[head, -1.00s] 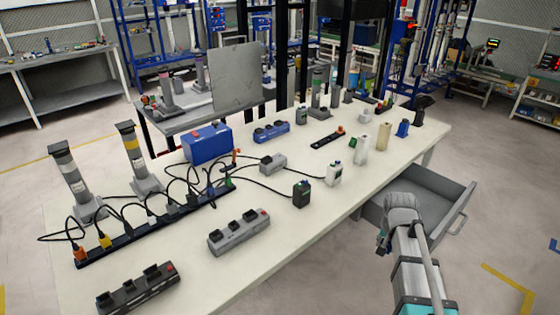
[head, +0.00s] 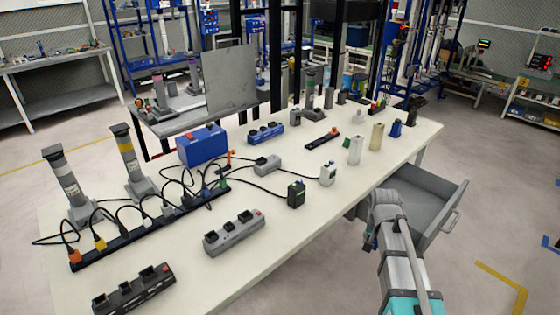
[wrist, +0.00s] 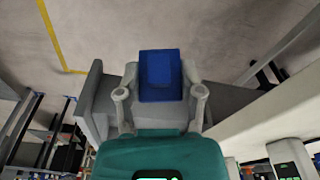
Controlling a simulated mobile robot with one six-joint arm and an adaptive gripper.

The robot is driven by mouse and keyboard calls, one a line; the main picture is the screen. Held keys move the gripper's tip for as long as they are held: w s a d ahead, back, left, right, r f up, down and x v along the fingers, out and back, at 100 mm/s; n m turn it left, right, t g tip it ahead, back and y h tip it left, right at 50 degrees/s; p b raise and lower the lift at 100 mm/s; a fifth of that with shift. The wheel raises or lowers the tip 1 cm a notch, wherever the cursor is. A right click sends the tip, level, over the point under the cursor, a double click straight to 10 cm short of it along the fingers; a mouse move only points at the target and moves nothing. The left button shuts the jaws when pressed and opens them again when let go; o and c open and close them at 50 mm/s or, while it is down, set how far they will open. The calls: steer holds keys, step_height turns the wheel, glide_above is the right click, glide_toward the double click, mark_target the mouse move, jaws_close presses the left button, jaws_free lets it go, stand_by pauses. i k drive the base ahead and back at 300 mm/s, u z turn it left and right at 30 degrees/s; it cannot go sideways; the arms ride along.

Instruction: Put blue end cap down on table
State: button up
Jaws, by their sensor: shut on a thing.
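The blue end cap (wrist: 160,75) shows in the wrist view as a squarish blue block between my two fingers. My gripper (wrist: 160,98) is shut on it. In the head view my gripper (head: 371,236) is in front of the table (head: 262,268), just off its front right edge and near the open drawer. The end cap is mostly hidden by the gripper there. The table top is off-white and long, with many devices on it.
The open grey drawer (head: 432,205) juts out below the table's right part. Bare table lies between the black box and the front edge.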

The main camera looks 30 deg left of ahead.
mark_target(369, 139)
steer(key=u, duration=0.05)
steer(key=i, duration=1)
steer(key=z, duration=0.1)
